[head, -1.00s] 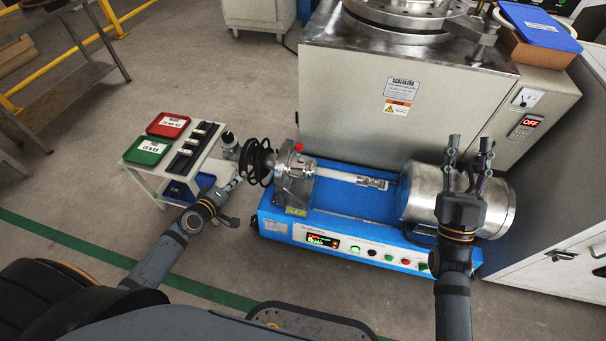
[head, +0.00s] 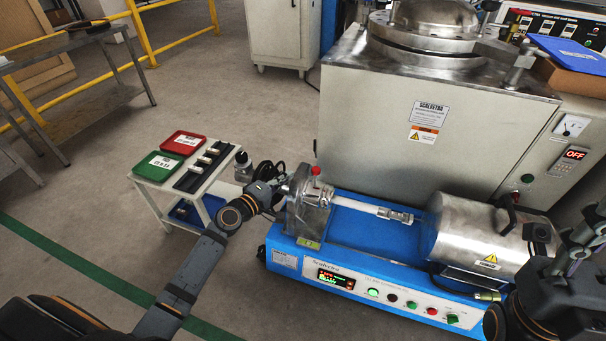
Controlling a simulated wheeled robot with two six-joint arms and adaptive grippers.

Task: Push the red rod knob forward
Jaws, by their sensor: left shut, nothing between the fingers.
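The red knob (head: 316,171) sits on top of the metal clamp block (head: 308,215) at the left end of the blue test machine (head: 360,235). My left gripper (head: 284,187) is shut and empty, just left of the clamp block and lower than the red knob.
A white cart (head: 155,200) with a green tray (head: 158,166), a red tray (head: 184,143) and a black holder stands at the left. A large grey cabinet (head: 400,150) stands behind the blue machine.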

